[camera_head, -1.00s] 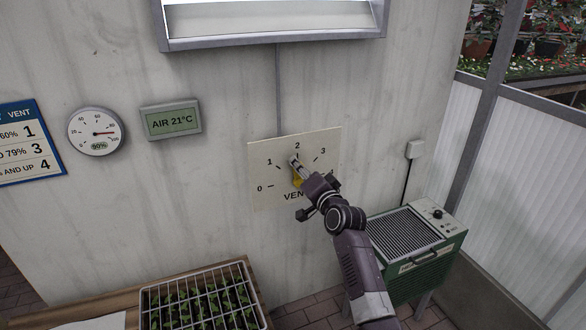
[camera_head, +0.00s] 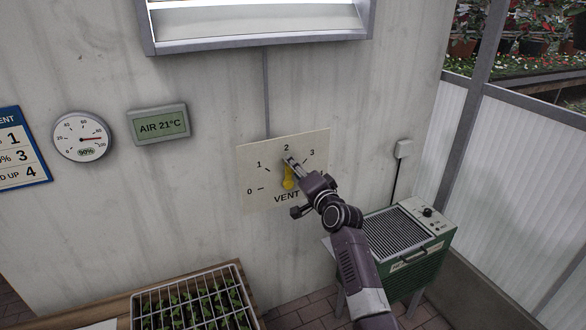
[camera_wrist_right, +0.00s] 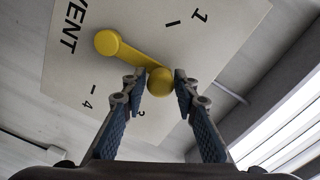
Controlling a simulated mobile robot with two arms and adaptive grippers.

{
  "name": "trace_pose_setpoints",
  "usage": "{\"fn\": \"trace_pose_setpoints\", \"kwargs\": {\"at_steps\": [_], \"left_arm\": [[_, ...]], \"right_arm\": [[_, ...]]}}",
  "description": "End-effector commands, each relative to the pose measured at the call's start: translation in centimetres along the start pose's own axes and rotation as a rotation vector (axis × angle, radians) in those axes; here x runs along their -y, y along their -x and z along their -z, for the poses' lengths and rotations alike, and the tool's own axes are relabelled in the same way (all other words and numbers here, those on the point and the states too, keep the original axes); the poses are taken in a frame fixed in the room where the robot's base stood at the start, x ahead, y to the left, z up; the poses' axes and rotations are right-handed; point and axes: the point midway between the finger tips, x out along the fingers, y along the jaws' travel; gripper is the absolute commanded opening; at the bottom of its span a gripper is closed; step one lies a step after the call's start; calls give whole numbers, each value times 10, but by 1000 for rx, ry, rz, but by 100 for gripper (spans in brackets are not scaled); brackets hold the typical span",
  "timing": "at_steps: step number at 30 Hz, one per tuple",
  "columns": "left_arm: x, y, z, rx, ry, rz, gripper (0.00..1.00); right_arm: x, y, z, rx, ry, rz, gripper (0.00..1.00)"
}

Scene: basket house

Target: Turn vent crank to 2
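The yellow vent crank (camera_head: 289,182) is on a pale dial panel (camera_head: 250,170) marked 0 to 4 on the wall. Its arm points up toward the 2 in the head view. In the right wrist view its round knob (camera_wrist_right: 160,82) sits between my right gripper's fingertips (camera_wrist_right: 162,80), with hardly any gap on either side, so the gripper looks shut on it. The 2 is hidden there, while the 1 shows. In the head view my right gripper (camera_head: 291,164) covers the crank's tip and comes from the lower right. My left gripper is not in view.
A green heater (camera_head: 412,275) stands on the floor at the right, below my right arm. A bench with a wire-covered seedling tray (camera_head: 236,275) is at the lower left. A gauge (camera_head: 82,136), an AIR 21°C display (camera_head: 159,124) and a blue chart (camera_head: 20,150) hang left of the panel.

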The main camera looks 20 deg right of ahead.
Motion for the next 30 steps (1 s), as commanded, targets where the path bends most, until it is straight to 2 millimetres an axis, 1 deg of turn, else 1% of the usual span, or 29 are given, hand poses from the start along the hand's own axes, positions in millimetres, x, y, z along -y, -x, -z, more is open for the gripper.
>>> {"fn": "trace_pose_setpoints", "kwargs": {"at_steps": [1,2,3,11,14,17,20,30], "left_arm": [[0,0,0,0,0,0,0],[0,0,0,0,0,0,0],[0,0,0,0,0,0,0],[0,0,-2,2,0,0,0],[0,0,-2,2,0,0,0],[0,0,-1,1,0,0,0],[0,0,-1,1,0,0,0],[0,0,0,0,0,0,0]], "right_arm": [[0,0,0,1,-1,0,35],[0,0,-1,1,-1,0,38],[0,0,-1,2,-1,0,40],[0,0,-3,4,-3,0,40],[0,5,-3,4,-3,0,40],[-1,15,-3,4,-2,0,40],[-1,31,-2,3,-3,0,40],[-2,94,-1,2,-1,-2,40]]}}
